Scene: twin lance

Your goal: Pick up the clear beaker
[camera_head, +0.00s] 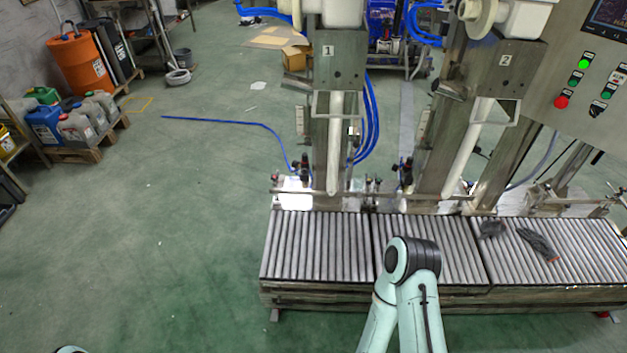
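I cannot make out a clear beaker anywhere in the head view. One of my arms, pale green with a dark joint, rises from the bottom centre in front of the roller conveyor (318,245). Its gripper does not show. Only a small dark and pale piece of my other arm shows at the bottom left edge, and its gripper is out of view too.
Dark grey gloves or cloths (538,243) lie on the conveyor's right part. Filling columns marked 1 (340,75) and 2 (490,75) stand behind it. A control panel (595,85) is at upper right. The green floor (170,230) at left is open.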

